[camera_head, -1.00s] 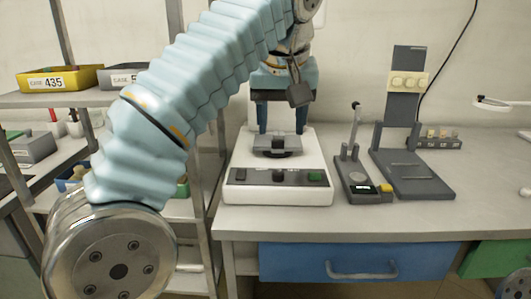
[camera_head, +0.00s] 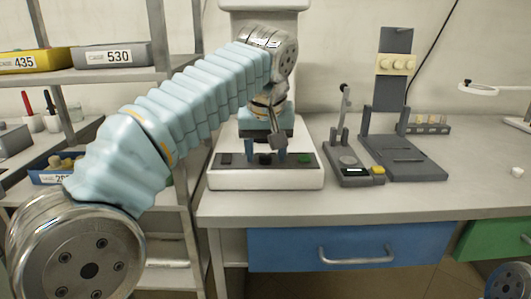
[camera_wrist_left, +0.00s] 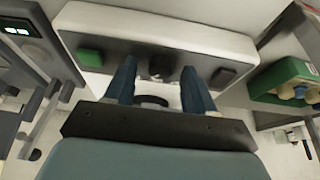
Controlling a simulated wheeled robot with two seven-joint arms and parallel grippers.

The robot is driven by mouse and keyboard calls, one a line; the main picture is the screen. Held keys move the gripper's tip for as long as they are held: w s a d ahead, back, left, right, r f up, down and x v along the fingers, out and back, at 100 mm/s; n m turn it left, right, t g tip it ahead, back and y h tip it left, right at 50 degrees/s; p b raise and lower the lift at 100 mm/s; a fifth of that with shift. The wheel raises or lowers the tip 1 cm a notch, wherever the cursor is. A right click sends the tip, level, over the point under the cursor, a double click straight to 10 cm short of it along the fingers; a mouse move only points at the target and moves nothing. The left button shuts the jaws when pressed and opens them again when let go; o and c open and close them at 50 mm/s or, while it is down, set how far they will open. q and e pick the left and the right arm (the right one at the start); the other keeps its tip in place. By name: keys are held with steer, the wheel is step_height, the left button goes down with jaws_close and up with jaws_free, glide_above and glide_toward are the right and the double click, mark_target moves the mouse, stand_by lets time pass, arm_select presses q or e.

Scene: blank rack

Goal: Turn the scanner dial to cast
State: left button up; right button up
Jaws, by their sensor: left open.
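The scanner (camera_head: 222,178) is a white bench unit with a dark sloping front panel. The panel carries a green button (camera_head: 305,158), a dark button (camera_head: 225,159) and a black dial between them. The dial (camera_wrist_left: 160,66) shows in the left wrist view between the fingertips; its setting and any labels are unreadable. My left gripper (camera_head: 266,160) points down in front of the panel, open, with blue fingers on either side of the dial. It also shows in the left wrist view (camera_wrist_left: 157,76). I cannot tell whether the fingers touch the dial. My right gripper is out of view.
Right of the scanner stand a small grey device (camera_head: 350,172) with an upright lever and a grey stand (camera_head: 405,160). A shelf rack with a yellow bin (camera_head: 35,62) and a grey bin (camera_head: 112,56) is at left. The bench front is clear.

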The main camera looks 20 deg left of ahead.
arm_select(q)
jaws_close()
stand_by(0.3)
steer(key=shift+n, duration=0.3)
steer(key=n+y+p, duration=0.1)
steer(key=n+p, duration=0.1)
steer(key=n+g+y+p, duration=0.1)
steer(key=n+p, duration=0.1)
steer(key=n, duration=0.1)
steer(key=shift+w+d+r+n, duration=0.15)
steer(key=shift+d+r+n, duration=0.05)
steer(key=shift+n, duration=0.1)
steer(key=n+g+p, duration=0.1)
steer(key=n, duration=0.1)
steer(key=n+y+p, duration=0.1)
steer(key=n+p, duration=0.1)
steer(key=shift+w+d+g, duration=0.1)
steer(key=shift+w+g, duration=0.05)
steer(key=shift+g, duration=0.25)
steer(key=n+g+p, duration=0.1)
steer(key=n, duration=0.2)
steer(key=shift+w+f, duration=0.1)
steer(key=shift+f, duration=0.05)
steer(key=shift+w+n+g, duration=0.15)
steer(key=shift+n+g, duration=0.75)
steer(key=shift+n, duration=1.4)
steer(key=shift+f, duration=0.1)
